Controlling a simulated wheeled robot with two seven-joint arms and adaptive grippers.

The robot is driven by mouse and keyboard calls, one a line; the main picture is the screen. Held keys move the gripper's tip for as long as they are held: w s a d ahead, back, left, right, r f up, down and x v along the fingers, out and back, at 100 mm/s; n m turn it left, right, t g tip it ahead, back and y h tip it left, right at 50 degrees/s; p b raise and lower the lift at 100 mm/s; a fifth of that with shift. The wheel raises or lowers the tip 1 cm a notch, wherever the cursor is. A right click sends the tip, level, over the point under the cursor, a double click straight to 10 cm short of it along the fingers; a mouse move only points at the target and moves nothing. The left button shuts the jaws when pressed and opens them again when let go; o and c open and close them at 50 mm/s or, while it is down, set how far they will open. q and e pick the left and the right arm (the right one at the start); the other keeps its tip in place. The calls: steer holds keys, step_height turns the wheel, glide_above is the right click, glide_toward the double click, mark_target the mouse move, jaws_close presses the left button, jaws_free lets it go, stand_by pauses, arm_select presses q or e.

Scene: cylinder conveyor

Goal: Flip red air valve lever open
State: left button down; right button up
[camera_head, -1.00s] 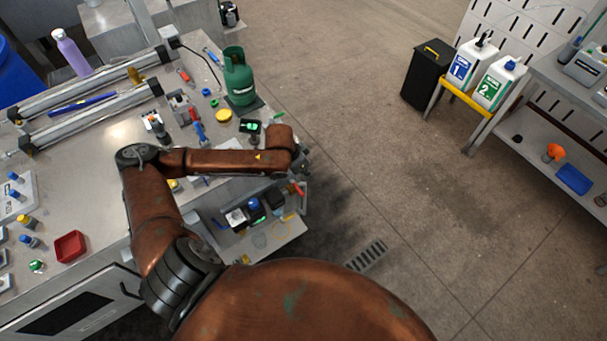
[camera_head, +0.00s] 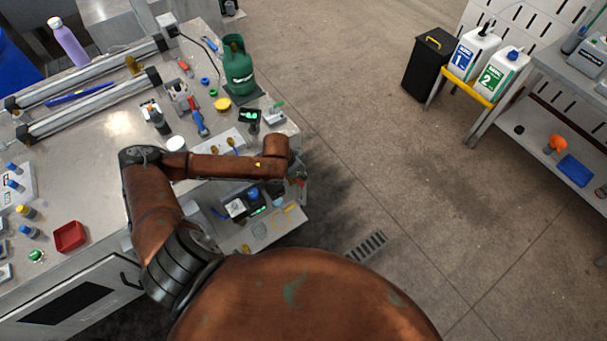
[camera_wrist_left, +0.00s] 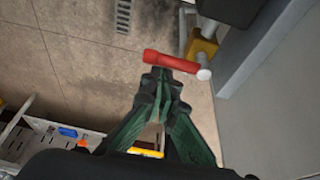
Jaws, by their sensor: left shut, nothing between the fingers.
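The red lever (camera_wrist_left: 172,62) lies nearly crosswise in the left wrist view. It is joined at its right end to a yellow valve body (camera_wrist_left: 203,45) with a short pale pipe stub. My left gripper (camera_wrist_left: 161,78) has its green fingers shut and empty. Its tips are right at the lever, near the lever's left half; I cannot tell whether they touch it. In the head view my left gripper (camera_head: 298,186) is small and partly hidden at the end of my arm, beside the bench's right end. The lever is not clear there. My right gripper is not in view.
The bench (camera_head: 100,200) carries a green gas bottle (camera_head: 237,66), a red tray (camera_head: 69,237) and small tools. A lower shelf (camera_head: 275,232) with small items is below my forearm. The floor (camera_head: 400,190) right of the bench is clear up to the black bin (camera_head: 428,63).

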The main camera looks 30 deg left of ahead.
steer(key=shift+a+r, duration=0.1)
arm_select(q)
steer(key=shift+s+m+p, duration=0.15)
steer(key=shift+m+p, duration=0.15)
steer(key=shift+p, duration=0.35)
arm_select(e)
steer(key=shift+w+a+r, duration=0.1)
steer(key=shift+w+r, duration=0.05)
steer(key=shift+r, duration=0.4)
